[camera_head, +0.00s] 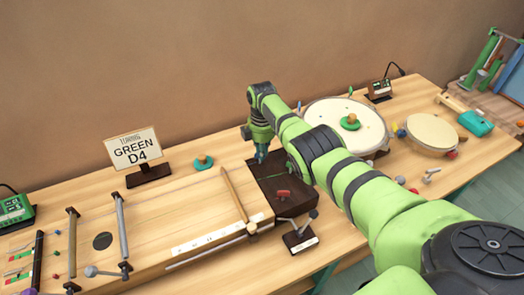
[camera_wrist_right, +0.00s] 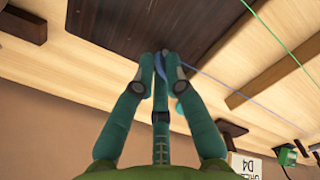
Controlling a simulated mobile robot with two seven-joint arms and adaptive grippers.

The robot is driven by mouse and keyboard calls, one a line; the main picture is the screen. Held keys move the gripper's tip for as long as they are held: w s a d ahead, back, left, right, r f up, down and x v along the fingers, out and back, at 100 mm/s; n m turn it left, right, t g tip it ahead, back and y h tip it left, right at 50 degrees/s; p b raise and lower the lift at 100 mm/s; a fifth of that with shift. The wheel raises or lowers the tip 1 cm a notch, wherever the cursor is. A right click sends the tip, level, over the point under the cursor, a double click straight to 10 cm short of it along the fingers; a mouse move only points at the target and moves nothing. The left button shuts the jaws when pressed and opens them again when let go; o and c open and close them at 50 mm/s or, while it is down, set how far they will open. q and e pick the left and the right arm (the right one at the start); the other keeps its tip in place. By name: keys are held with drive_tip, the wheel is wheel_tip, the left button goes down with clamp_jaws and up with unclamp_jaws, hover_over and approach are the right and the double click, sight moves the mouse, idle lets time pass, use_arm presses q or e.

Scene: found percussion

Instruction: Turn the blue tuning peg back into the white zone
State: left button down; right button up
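The blue tuning peg (camera_wrist_right: 160,69) shows in the right wrist view between my right fingertips, against the dark peg block (camera_wrist_right: 110,22), with a blue string running off to the right. My right gripper (camera_wrist_right: 158,62) appears shut on it; the fingers hide most of the peg. In the head view my right gripper (camera_head: 262,155) points down at the far edge of the dark peg block (camera_head: 268,180). The peg is hidden there, and I cannot make out a white zone. My left gripper is not in view.
A red peg (camera_head: 283,194) stands on the block's near part. A sign (camera_head: 134,148) reading "GREEN D4" stands at the back left. A small stand (camera_head: 299,240) is in front of the block. Drums (camera_head: 432,133) lie right, beyond my arm.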

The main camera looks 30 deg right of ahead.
drive_tip(key=o, duration=0.3)
drive_tip(key=shift+w+r, duration=0.1)
wheel_tip(320, 180, up, 12)
idle(0.5)
idle(0.4)
